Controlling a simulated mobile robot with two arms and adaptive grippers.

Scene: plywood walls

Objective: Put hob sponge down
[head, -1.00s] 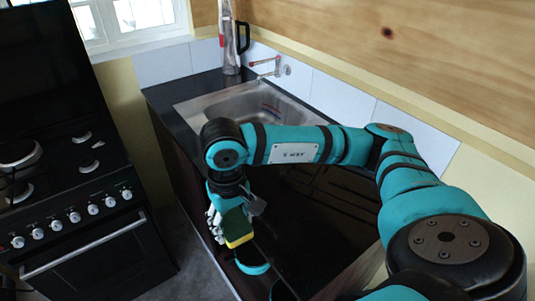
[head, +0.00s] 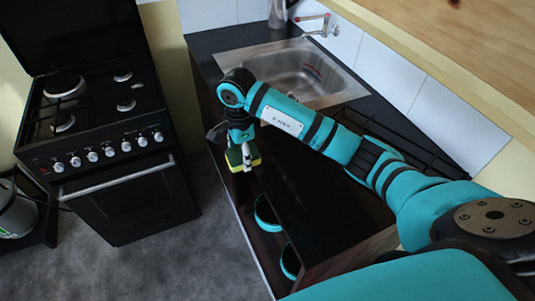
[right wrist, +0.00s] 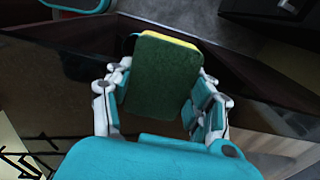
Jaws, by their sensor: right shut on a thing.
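The sponge (head: 244,157), dark green with a yellow layer, is held in my right gripper (head: 246,159) in the head view. The right wrist view shows the sponge's broad green face (right wrist: 158,80) between the white and turquoise fingers of the gripper (right wrist: 165,84). The fingers are shut on it from both sides. In the head view the sponge is near the front edge of the dark worktop (head: 325,205); its height above the worktop is hard to tell. A black hob grate (head: 425,158) shows on the worktop, partly behind my right arm. My left gripper is not in view.
A steel sink (head: 300,72) with a tap (head: 315,27) is set in the worktop's far part. A black cooker (head: 105,125) with burners stands at the left. Grey floor (head: 165,260) is open between them. A grey metal container (head: 15,212) is at the far left.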

